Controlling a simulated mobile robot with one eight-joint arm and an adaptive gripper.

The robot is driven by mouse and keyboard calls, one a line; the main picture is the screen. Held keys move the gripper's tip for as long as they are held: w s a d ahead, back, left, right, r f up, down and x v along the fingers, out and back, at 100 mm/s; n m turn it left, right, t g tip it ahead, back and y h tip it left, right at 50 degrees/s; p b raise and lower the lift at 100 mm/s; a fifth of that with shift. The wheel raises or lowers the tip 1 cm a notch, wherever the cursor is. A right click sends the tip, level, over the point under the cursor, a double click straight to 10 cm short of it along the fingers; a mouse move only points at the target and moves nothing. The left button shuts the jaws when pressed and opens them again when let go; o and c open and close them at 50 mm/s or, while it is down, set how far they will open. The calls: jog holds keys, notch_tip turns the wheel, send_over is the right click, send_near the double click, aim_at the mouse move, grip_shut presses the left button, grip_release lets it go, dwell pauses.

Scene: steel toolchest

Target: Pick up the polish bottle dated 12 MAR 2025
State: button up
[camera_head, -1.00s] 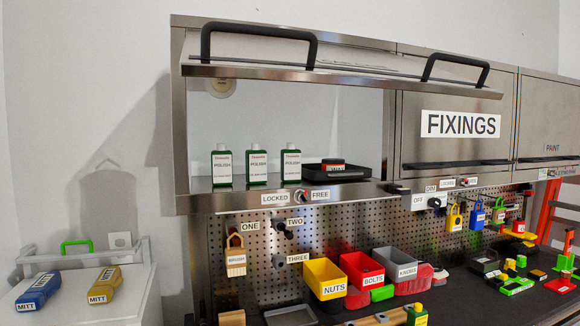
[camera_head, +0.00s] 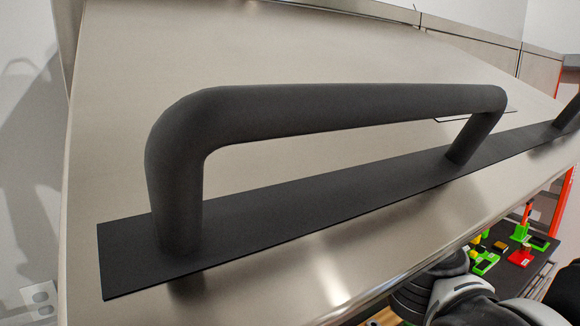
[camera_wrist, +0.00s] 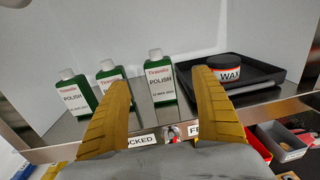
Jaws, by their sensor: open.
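Three white and green polish bottles stand upright on the shelf in the wrist view. The rightmost polish bottle (camera_wrist: 161,76) has a small date line that seems to read 12 MAR 2025. The middle polish bottle (camera_wrist: 111,74) is partly covered by my left finger. The left polish bottle (camera_wrist: 75,93) has a date too small to read surely. My gripper (camera_wrist: 161,80) is open, its two yellow fingers spread in front of the shelf. The rightmost bottle shows between the fingers, beyond them and apparently untouched. The head view shows no bottle.
A black tray (camera_wrist: 258,96) with a WAX tin (camera_wrist: 224,68) is right of the bottles. A LOCKED/FREE knob (camera_wrist: 171,132) is below the shelf edge. The raised steel door (camera_head: 300,45) with its thick black handle (camera_head: 330,103) fills the head view. Bins (camera_wrist: 281,142) are lower right.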

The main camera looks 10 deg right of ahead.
jog(key=b+x, duration=0.1)
jog(key=x, duration=0.3)
jog(key=shift+a+f, duration=0.1)
jog(key=shift+a, duration=0.05)
jog(key=x, duration=0.3)
jog(key=b+x, duration=0.1)
jog(key=x, duration=0.2)
jog(key=shift+s+r, duration=0.1)
jog(key=shift+r, duration=0.1)
jog(key=shift+s, duration=0.1)
jog(key=c, duration=1.5)
